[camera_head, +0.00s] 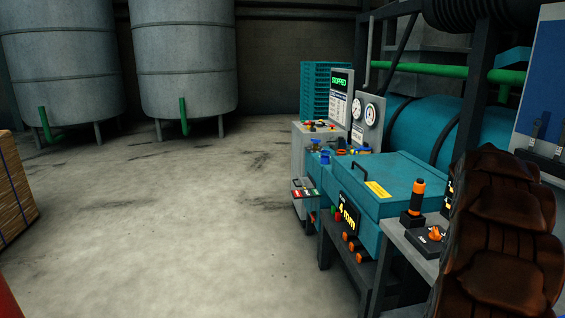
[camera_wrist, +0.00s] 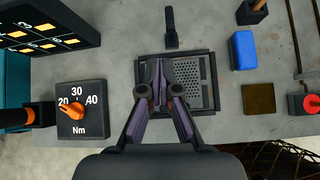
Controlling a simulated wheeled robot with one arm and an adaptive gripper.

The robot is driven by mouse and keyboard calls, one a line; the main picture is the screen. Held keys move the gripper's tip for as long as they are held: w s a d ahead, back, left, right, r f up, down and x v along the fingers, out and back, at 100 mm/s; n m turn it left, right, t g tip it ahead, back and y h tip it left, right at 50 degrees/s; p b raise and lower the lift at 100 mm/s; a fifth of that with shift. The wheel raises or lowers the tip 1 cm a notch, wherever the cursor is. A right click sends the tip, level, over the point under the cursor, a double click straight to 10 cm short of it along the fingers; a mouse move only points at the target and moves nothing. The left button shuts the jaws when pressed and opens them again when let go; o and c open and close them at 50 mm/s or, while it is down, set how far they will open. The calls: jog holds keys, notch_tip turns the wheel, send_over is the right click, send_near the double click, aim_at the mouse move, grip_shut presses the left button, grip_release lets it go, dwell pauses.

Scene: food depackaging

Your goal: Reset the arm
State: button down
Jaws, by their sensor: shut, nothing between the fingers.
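My gripper (camera_wrist: 160,88) shows in the wrist view, pointing down over a grey bench top. Its two dark fingers are shut and hold nothing. They hang in front of a black-framed perforated plate (camera_wrist: 196,82) and hide part of its left side. How far the fingertips are above the plate, I cannot tell. In the head view, a brown jointed mass (camera_head: 500,235) fills the lower right; my gripper does not show there.
A torque dial (camera_wrist: 82,108) with an orange knob is left of the gripper. A blue block (camera_wrist: 243,50), a brown block (camera_wrist: 258,98) and a red knob (camera_wrist: 311,105) are at right. A teal machine (camera_head: 385,190) stands by the bench; the floor (camera_head: 180,220) at left is clear.

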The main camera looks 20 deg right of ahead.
jog(key=w+a+f+m+t+y, duration=0.1)
jog(key=a+m+y, duration=0.15)
jog(key=a, duration=0.95)
jog(key=w+a+f+m+y, duration=0.1)
jog(key=w+a+f+m, duration=0.15)
jog(key=a, duration=0.95)
jog(key=a+m+t+y, duration=0.1)
jog(key=a+m, duration=0.2)
jog(key=a, duration=1)
jog(key=s+a+f+m+g+y, duration=0.1)
jog(key=s+a+f+m+y, duration=0.1)
jog(key=s+a, duration=0.6)
jog(key=s+a+f+m+g+y, duration=0.1)
jog(key=s+a+f+m, duration=0.3)
jog(key=s+a, duration=0.5)
jog(key=a+y, duration=0.1)
jog(key=a, duration=0.6)
jog(key=shift+s+m, duration=0.15)
jog(key=shift+m, duration=0.25)
jog(key=shift+y, duration=0.25)
